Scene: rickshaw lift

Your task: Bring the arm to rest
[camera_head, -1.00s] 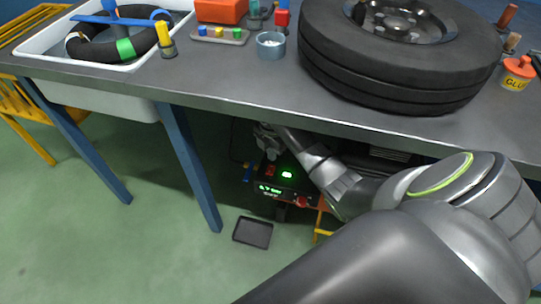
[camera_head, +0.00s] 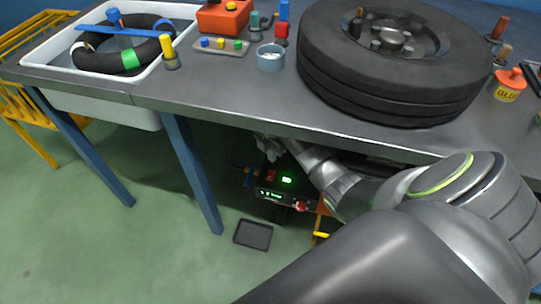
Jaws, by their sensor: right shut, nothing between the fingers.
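My right arm comes in from the lower right and reaches under the front edge of the workbench (camera_head: 215,108). Its gripper (camera_head: 262,140) is small and partly shaded beneath the bench, just above a dark device with a green light (camera_head: 287,180). It is shut and holds nothing that I can see. I cannot tell whether it touches the device. My left gripper is not in the picture.
On the bench are a large tyre (camera_head: 390,90), a white basin (camera_head: 60,60) with an inner tube (camera_head: 110,58), a grey cup (camera_head: 270,60), a small tray (camera_head: 222,50) and a glue pot (camera_head: 508,88). A black tray (camera_head: 253,234) lies on the green floor. Blue bench legs (camera_head: 192,175) stand at the left.

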